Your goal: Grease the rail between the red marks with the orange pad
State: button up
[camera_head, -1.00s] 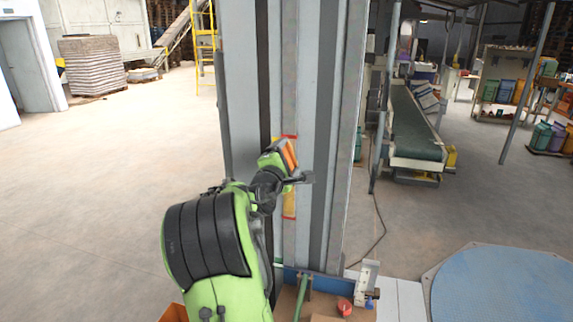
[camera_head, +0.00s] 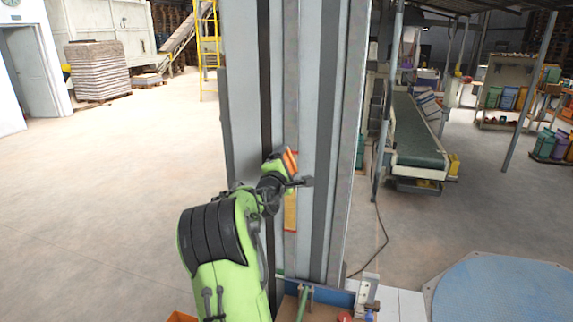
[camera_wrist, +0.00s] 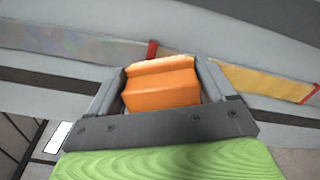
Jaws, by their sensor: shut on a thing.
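The orange pad (camera_head: 290,160) is clamped in my gripper (camera_wrist: 162,88); in the wrist view the pad (camera_wrist: 160,90) fills the space between the jaws. The rail (camera_head: 291,90) is a narrow upright strip on the grey column. One red mark (camera_wrist: 152,50) shows just beyond the pad, slightly left of its middle. The other red mark (camera_wrist: 311,93) is at the right edge. The rail between them is yellowish (camera_wrist: 265,82); this stretch also shows below my gripper in the head view (camera_head: 290,212). The pad's far edge overlaps the rail; I cannot tell whether they touch.
The grey column (camera_head: 315,110) stands directly before my arm. A bench with a blue edge (camera_head: 335,298) is at its foot. A conveyor (camera_head: 418,140) and a round blue platform (camera_head: 500,290) are at right. Open floor (camera_head: 110,200) lies at left.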

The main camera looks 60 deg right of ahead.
jog(key=shift+w+d+p, duration=0.15)
jog(key=shift+d+p, duration=0.45)
jog(key=shift+d, duration=0.35)
dwell(0.3)
notch_tip(320, 180, down, 3)
jog(key=b, duration=0.3)
jog(key=shift+a+f, duration=0.1)
jog(key=shift+f, duration=0.05)
notch_tip(320, 180, up, 4)
jog(key=p, duration=0.3)
jog(key=shift+f, duration=0.2)
notch_tip(320, 180, down, 4)
jog(key=b, duration=0.3)
jog(key=shift+r, duration=0.4)
jog(key=a+b, duration=0.1)
jog(key=a, duration=0.2)
jog(key=s+a+b, duration=0.1)
jog(key=a, duration=0.1)
jog(key=shift+a+b, duration=0.35)
